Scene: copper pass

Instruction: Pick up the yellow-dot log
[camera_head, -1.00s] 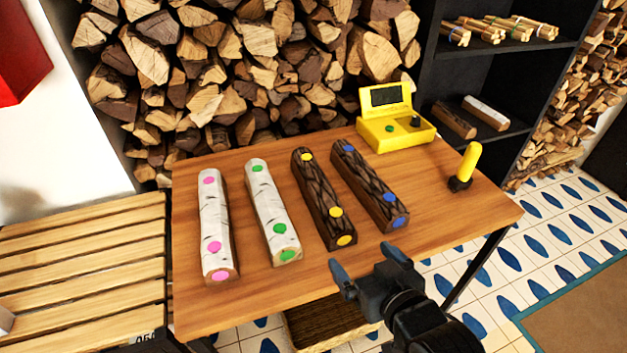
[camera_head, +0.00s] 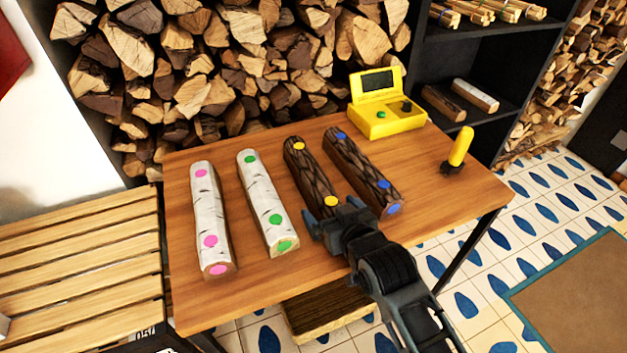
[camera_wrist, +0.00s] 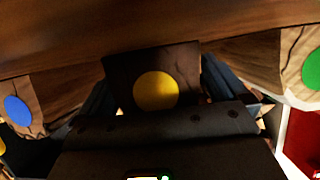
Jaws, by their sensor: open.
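The yellow-dot log (camera_head: 310,172) is a dark-barked log with yellow dots, lying on the wooden table between the green-dot and blue-dot logs. My gripper (camera_head: 335,222) is open at its near end and hides that end in the head view. In the wrist view the log's end face with a yellow dot (camera_wrist: 155,92) sits between my gripper's two fingers (camera_wrist: 155,98). I cannot tell whether the fingers touch the log.
The blue-dot log (camera_head: 362,170) lies close on the right, the white green-dot log (camera_head: 265,200) on the left, then the pink-dot log (camera_head: 209,215). A yellow device (camera_head: 385,118) and a yellow-handled tool (camera_head: 460,148) stand on the table (camera_head: 300,268). A slatted bench (camera_head: 80,260) is at left.

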